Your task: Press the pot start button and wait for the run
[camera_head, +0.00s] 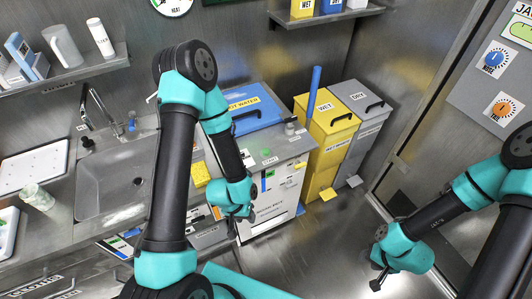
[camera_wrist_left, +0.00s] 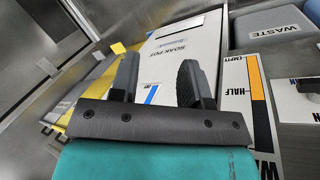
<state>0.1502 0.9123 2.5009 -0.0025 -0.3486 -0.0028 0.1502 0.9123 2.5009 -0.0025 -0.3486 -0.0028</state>
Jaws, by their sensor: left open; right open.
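The pot is a white-fronted box (camera_head: 284,186) under a grey top with a blue lid (camera_head: 255,108) lettered "HOT WATER". A small green button (camera_head: 266,152) sits on the grey top beside a label that appears to read "START". In the left wrist view the white panel (camera_wrist_left: 192,42) reads "SOAK POT". My left gripper (camera_head: 238,226) is open and empty, in front of the pot and lower than the button. In the left wrist view its fingers (camera_wrist_left: 156,75) stand apart before the white panel. My right gripper (camera_head: 378,278) is open and empty above the floor, at lower right.
A yellow "WET" bin (camera_head: 318,150) and a grey "DRY" bin (camera_head: 366,122) stand right of the pot. A sink (camera_head: 118,185) with a tap lies left. A blue upright stick (camera_head: 314,90) rises by the bins. The floor (camera_head: 315,250) between my arms is clear.

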